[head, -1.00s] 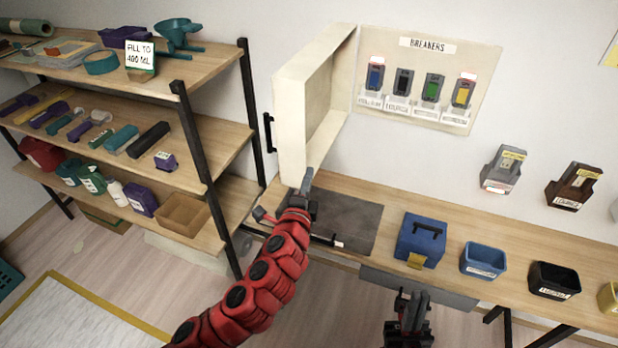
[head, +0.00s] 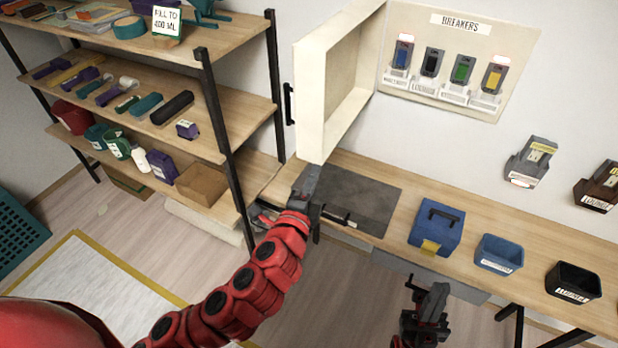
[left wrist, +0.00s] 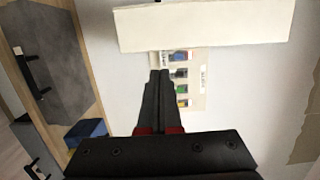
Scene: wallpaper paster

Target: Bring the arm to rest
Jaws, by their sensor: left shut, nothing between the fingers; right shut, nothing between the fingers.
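My left arm comes in from the lower left of the head view. Its gripper (head: 309,182) is shut and empty, near the left end of the workbench (head: 395,205), just below the open beige cabinet door (head: 312,100). In the left wrist view its two dark fingers (left wrist: 159,78) lie together, pointing toward the breaker panel. My right gripper (head: 432,298) is shut and empty, in front of the workbench below the blue toolbox (head: 430,222).
The breaker panel (head: 490,22) is on the wall. A blue bin (head: 497,255) and a black bin (head: 572,280) stand on the workbench. A loaded shelf rack (head: 226,150) is close left of my left gripper.

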